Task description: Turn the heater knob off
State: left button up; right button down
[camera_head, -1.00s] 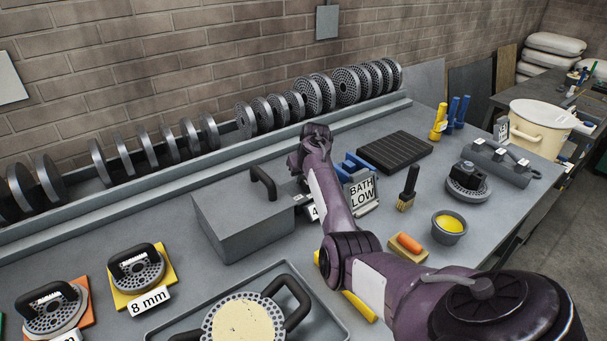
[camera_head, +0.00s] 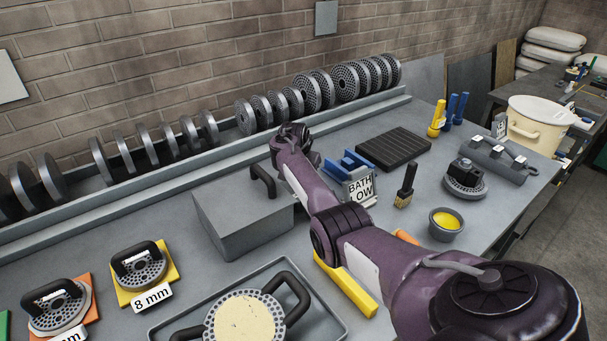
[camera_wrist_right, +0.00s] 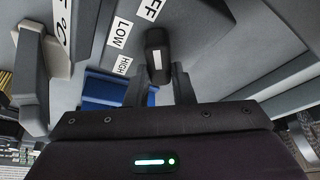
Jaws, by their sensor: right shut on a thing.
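The heater knob (camera_wrist_right: 156,55) is a dark, elongated grip with a white line, in the right wrist view. Beside it are the labels OFF (camera_wrist_right: 151,9), partly cut off, LOW (camera_wrist_right: 118,32) and HIGH (camera_wrist_right: 122,66). The knob's long side runs up and down in the picture, its upper end towards OFF. My right gripper (camera_wrist_right: 158,78) is shut on the knob, one finger on each side. In the head view my purple right arm hides the gripper and knob, behind a grey box (camera_head: 240,225) with a black handle. My left gripper is not in view.
A sign reading BATH LOW (camera_head: 361,187) stands right of my arm, by blue blocks (camera_head: 345,165). A tray (camera_head: 335,318) with a round die is in front. A dark ribbed mat (camera_head: 394,148), a brush (camera_head: 405,185) and a yellow-filled bowl (camera_head: 446,223) lie to the right.

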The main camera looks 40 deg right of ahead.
jog(key=shift+r+m, duration=0.1)
jog(key=shift+m, duration=0.2)
dwell(0.4)
jog(key=c, duration=1.2)
grip_release()
jog(key=shift+c, duration=0.2)
jog(key=v, duration=0.7)
jog(key=shift+a+r+b, duration=0.15)
jog(key=shift+r+b, duration=0.15)
jog(key=shift+b, duration=0.1)
